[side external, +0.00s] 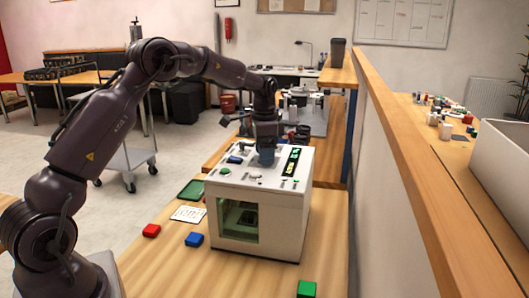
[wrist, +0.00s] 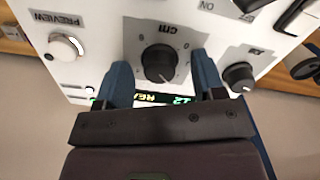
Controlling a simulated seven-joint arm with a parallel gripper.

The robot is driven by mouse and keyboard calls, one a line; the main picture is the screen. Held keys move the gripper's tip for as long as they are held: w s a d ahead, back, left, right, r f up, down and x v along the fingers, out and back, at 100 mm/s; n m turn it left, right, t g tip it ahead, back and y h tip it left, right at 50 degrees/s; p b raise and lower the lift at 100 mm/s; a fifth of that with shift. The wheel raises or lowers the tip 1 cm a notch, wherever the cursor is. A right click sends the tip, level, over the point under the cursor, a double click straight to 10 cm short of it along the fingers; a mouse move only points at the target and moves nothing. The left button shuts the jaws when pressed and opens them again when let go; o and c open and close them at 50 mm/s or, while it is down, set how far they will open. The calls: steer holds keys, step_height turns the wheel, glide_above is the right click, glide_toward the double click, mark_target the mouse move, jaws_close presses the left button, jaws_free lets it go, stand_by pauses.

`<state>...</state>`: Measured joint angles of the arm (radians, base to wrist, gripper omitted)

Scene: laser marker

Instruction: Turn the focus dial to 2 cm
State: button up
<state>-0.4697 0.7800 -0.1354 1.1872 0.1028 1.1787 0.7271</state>
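The laser marker (side external: 235,221) is a white box with a window in front and controls on top. The focus dial (wrist: 158,63) is a round black knob on a grey patch marked "cm", upside down in the wrist view. Its pointer and most numbers are too small or hidden to read. My gripper (wrist: 160,66) has its two blue fingers on either side of the dial, with a gap on both sides. In the side external view my gripper (side external: 266,156) points down over the top panel and hides the dial.
Near the dial are a PREVIEW button (wrist: 66,46), another black knob (wrist: 239,76) and a lit green display (side external: 292,160). Red (side external: 151,230), blue (side external: 194,239) and green (side external: 307,289) blocks lie on the wooden table. A wooden-topped partition (side external: 400,140) stands at right.

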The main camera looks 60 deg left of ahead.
steer(key=shift+r, duration=0.1)
step_height(320, 180, up, 13)
stand_by(0.5)
stand_by(0.3)
